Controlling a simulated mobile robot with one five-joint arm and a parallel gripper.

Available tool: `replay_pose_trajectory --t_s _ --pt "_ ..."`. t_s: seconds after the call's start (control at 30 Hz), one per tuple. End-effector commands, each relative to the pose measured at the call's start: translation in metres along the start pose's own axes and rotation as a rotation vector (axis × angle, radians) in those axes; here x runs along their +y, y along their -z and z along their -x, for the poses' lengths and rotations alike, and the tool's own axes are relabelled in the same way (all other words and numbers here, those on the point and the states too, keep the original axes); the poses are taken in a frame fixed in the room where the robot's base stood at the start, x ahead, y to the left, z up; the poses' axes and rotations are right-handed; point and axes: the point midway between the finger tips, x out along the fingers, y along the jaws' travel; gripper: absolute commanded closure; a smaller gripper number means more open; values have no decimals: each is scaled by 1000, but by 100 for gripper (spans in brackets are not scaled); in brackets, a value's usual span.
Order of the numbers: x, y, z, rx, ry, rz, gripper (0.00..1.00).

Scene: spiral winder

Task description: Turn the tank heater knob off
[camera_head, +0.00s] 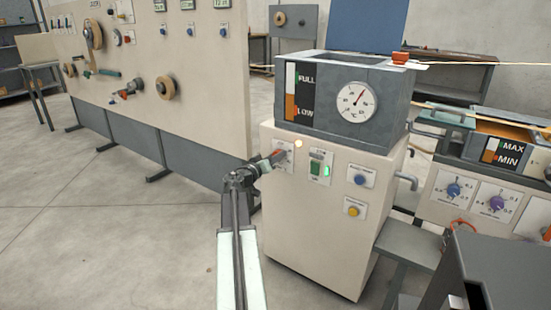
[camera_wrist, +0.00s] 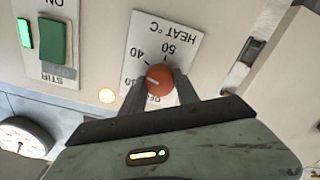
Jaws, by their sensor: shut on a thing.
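The heater knob (camera_wrist: 157,83) is round and orange-red with a short white mark. It sits on a white plate (camera_wrist: 180,30) marked HEAT °C, with 40 and 50 readable and the lower text partly covered; the wrist view is upside down. My gripper (camera_wrist: 158,92) is shut on the knob, one dark finger on each side. In the head view my gripper (camera_head: 278,158) reaches the upper left of the cream cabinet's front, and the knob is mostly hidden there. An amber lamp (camera_wrist: 106,96) glows beside the plate and also shows in the head view (camera_head: 299,144).
A green STIR switch (camera_wrist: 52,42) with a lit green lamp (camera_wrist: 25,33) is close by. Blue (camera_head: 360,180) and yellow (camera_head: 353,212) buttons are farther right. The tank (camera_head: 330,125) above carries a dial (camera_head: 356,101).

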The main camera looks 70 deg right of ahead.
Motion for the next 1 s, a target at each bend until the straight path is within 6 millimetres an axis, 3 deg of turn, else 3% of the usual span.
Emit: replay_pose_trajectory --t_s 1.0 --pt "-2 1 -2 6 0 965 100"
